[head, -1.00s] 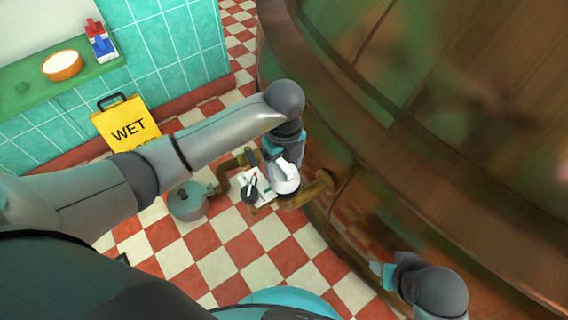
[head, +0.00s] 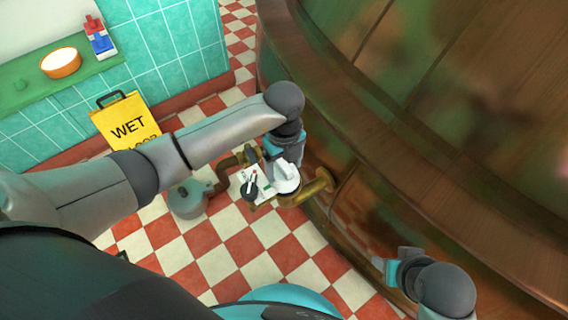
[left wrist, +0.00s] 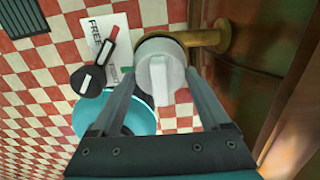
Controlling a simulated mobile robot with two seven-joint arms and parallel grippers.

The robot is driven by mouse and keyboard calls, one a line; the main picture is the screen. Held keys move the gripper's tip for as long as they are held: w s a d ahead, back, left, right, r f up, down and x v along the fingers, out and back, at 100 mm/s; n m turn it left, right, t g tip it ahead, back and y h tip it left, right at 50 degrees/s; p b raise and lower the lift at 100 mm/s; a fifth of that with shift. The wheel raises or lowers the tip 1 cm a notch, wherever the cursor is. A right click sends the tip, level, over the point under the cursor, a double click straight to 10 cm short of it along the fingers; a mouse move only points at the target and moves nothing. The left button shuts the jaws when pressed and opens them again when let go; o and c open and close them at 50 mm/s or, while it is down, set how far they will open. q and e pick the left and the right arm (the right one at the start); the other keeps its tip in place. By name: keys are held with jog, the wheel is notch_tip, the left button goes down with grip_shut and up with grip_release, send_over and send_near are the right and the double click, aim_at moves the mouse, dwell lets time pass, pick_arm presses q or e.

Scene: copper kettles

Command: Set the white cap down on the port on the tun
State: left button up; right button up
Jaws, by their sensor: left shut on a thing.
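The white cap (head: 287,179), with a raised ridge on top, is held by my left gripper (head: 284,160) beside the tun (head: 450,140). In the left wrist view the cap (left wrist: 160,75) sits between the two fingers of the gripper (left wrist: 163,88). The port is the brass pipe (head: 318,188) that comes out of the tun's wall. The cap is over the pipe's outer end and hides its mouth. I cannot tell whether they touch. The pipe (left wrist: 208,37) runs right from the cap in the left wrist view. My right gripper (head: 388,267) is near the tun at lower right.
A white card with a red and black item (head: 252,182) and a black knob (left wrist: 88,79) are left of the cap. A grey-green vessel (head: 188,200) stands on the checkered floor. A yellow wet-floor sign (head: 125,120) leans by the tiled wall.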

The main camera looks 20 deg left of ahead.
pick_arm(q)
jog(key=shift+f, duration=0.4)
pick_arm(e)
jog(key=shift+f, duration=0.2)
pick_arm(q)
jog(key=o, duration=1.1)
jog(key=shift+r, duration=0.1)
notch_tip(320, 180, up, 15)
jog(key=p, duration=0.6)
jog(key=shift+p, duration=0.35)
pick_arm(e)
jog(key=s+d+f+g, duration=0.1)
jog(key=s+f, duration=0.4)
jog(key=f, duration=0.8)
jog(key=shift+s+d+f+g, duration=0.25)
jog(key=shift+d+g, duration=0.15)
jog(key=shift+d, duration=0.15)
